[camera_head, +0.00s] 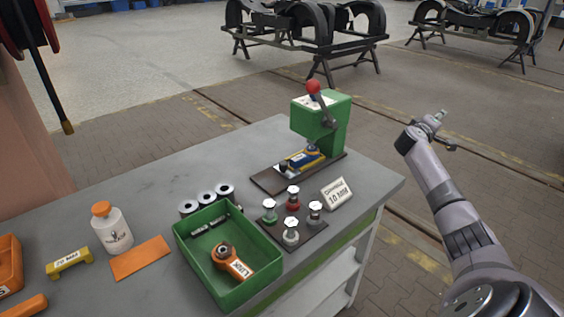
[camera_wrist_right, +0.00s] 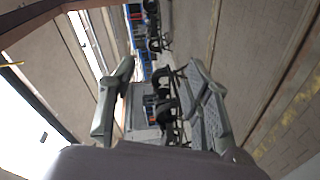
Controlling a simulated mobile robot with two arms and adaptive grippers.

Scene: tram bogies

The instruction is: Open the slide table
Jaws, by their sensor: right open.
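A green hand press (camera_head: 333,122) with a red-knobbed lever (camera_head: 314,88) stands at the far end of the grey workbench. At its foot lies a dark base plate (camera_head: 268,180). A blue and yellow fixture (camera_head: 308,157) sits on it, under the press head. I take this fixture to be part of the slide table; how far it is slid out I cannot tell. My right gripper (camera_head: 438,121) is raised to the right of the bench, apart from the press. In the wrist view its two fingers (camera_wrist_right: 160,98) are spread, with nothing between them. My left gripper is not in view.
On the workbench (camera_head: 160,200) are a green bin (camera_head: 182,246) with an orange tool, several knobbed pins on a dark plate (camera_head: 309,234), a small sign (camera_head: 337,193), a white bottle (camera_head: 112,236) and orange items. Bogie frames (camera_head: 310,40) stand on the floor behind.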

